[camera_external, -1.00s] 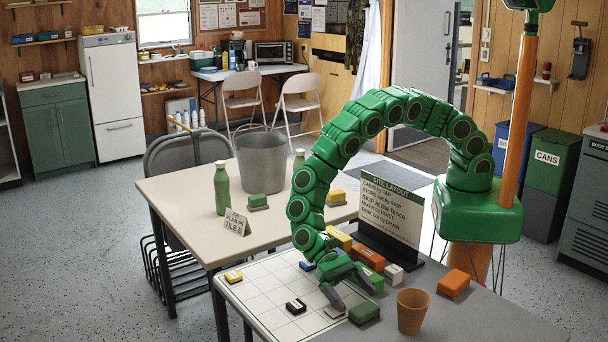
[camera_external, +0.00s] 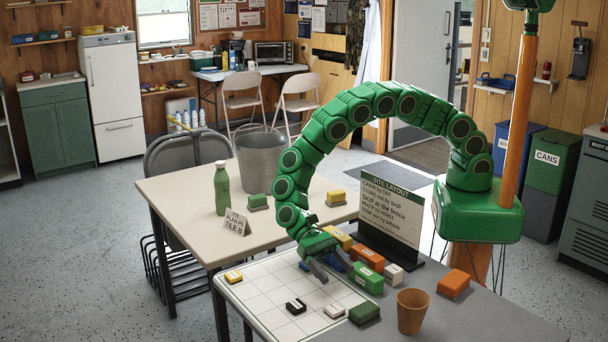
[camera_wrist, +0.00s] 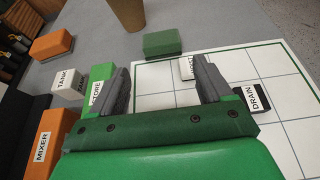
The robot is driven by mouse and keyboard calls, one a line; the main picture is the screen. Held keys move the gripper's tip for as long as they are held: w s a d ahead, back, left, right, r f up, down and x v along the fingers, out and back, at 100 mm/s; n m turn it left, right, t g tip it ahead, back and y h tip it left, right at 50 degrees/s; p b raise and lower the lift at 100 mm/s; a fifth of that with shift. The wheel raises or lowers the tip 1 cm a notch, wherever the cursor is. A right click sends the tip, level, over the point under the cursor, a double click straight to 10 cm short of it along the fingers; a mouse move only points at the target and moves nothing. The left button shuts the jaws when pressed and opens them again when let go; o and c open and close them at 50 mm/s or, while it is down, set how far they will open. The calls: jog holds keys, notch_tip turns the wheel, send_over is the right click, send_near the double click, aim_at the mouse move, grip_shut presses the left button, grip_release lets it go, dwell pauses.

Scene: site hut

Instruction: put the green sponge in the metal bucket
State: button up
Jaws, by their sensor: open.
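A small green sponge (camera_external: 257,201) with a darker underside lies on the cream table, right of a green bottle. The grey metal bucket (camera_external: 262,158) stands upright behind it on the same table. What is inside the bucket cannot be seen.
Labelled blocks, including a green STORE block (camera_external: 367,279), stand right of my gripper. The site layout sign (camera_external: 391,212) stands behind. A tile card (camera_external: 236,223) and green bottle (camera_external: 221,188) are near the sponge.

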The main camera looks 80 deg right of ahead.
jog(key=shift+r, duration=0.1)
notch_tip(320, 180, up, 8)
jog(key=s, duration=0.1)
jog(key=n+t+h, duration=1)
jog(key=n, duration=0.8)
send_over(369, 306)
notch_tip(369, 306, down, 5)
jog(key=shift+r, duration=0.1)
jog(key=shift+f, duration=4.15)
jog(key=c, duration=1.1)
jog(key=shift+r, duration=0.1)
